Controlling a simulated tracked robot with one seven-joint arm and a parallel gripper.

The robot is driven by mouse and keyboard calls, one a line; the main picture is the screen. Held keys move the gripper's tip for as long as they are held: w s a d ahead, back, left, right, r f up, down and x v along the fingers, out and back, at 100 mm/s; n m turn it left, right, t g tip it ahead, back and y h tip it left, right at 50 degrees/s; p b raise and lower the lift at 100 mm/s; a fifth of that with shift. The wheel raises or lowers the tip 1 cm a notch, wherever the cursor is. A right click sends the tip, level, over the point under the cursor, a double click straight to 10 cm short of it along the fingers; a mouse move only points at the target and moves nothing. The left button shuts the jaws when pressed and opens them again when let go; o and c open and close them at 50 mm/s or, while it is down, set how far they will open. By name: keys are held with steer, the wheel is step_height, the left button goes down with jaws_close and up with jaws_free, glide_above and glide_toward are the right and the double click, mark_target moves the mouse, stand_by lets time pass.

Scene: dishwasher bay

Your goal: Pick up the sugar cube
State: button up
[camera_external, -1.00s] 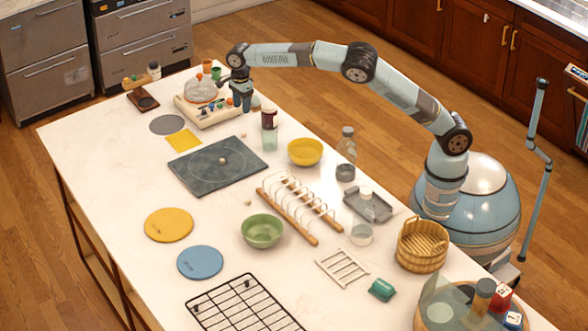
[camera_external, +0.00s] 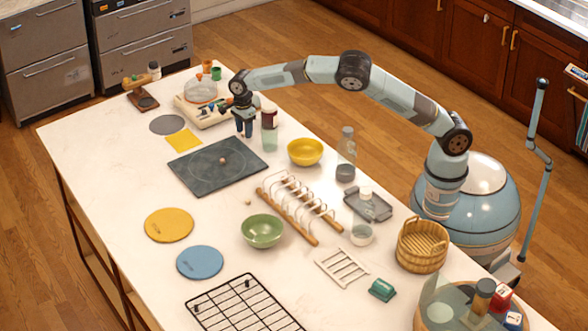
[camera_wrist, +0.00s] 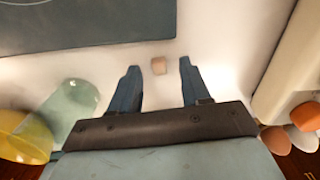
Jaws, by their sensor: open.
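A small tan cube (camera_wrist: 158,65), which looks like the sugar cube, lies on the white counter in the wrist view. It shows between the fingertips of my gripper (camera_wrist: 159,66), with a gap on both sides. My gripper is open and empty. In the external view my gripper (camera_external: 244,132) points down low over the counter, between the white tray and the dark slate board. There I cannot make out the cube under the fingers. A small brownish piece (camera_external: 222,160) lies on the slate, and a tiny pale piece (camera_external: 248,203) lies on the counter.
The slate board (camera_external: 205,178) lies just in front of my gripper. The white tray (camera_external: 190,108) with a clear dome is close behind. A yellow bowl (camera_external: 305,152) and a toast rack (camera_external: 280,210) stand farther right.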

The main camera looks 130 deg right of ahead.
steer(key=shift+f, duration=0.3)
jaws_close()
steer(key=shift+r, duration=0.1)
stand_by(0.4)
